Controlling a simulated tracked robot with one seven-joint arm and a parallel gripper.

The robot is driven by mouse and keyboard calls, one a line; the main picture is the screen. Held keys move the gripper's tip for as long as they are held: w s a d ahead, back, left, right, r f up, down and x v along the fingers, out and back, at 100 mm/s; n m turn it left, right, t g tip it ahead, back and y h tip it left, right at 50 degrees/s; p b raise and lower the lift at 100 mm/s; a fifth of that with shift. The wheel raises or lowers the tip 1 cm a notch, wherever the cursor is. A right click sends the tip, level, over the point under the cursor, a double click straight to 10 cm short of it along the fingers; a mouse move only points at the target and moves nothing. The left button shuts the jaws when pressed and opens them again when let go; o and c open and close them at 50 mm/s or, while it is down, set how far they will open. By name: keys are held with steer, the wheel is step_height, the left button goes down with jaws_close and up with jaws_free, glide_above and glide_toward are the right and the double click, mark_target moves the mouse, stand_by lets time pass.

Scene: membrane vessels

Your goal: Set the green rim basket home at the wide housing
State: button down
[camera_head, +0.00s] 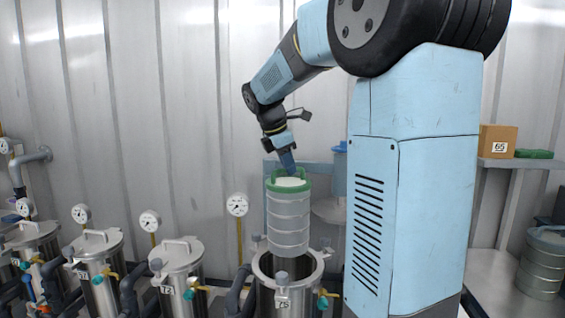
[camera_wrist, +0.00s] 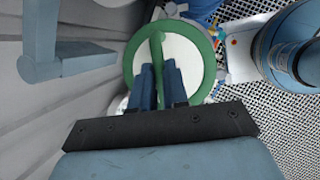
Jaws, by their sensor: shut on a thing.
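The green rim basket (camera_head: 288,222) is a pale, ribbed cylinder with a green rim and a green handle bar across its top. I cannot tell whether the bottom is inside the mouth. My gripper (camera_head: 291,174) is shut on the handle from above. In the wrist view the fingers (camera_wrist: 158,84) straddle the green bar over the basket's white top (camera_wrist: 190,55). The basket hides most of the housing's mouth in the wrist view.
Lidded steel housings (camera_head: 181,264) and (camera_head: 97,255) stand in a row to the left, with gauges (camera_head: 237,205) behind. A blue container (camera_head: 339,168) stands behind the basket. A cardboard box (camera_head: 497,141) sits on a right shelf. Another ribbed basket (camera_head: 541,265) stands at far right.

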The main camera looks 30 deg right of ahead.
mark_target(288, 198)
steer(key=shift+w+f, duration=0.2)
step_height(288, 198, down, 32)
stand_by(5.8)
stand_by(0.7)
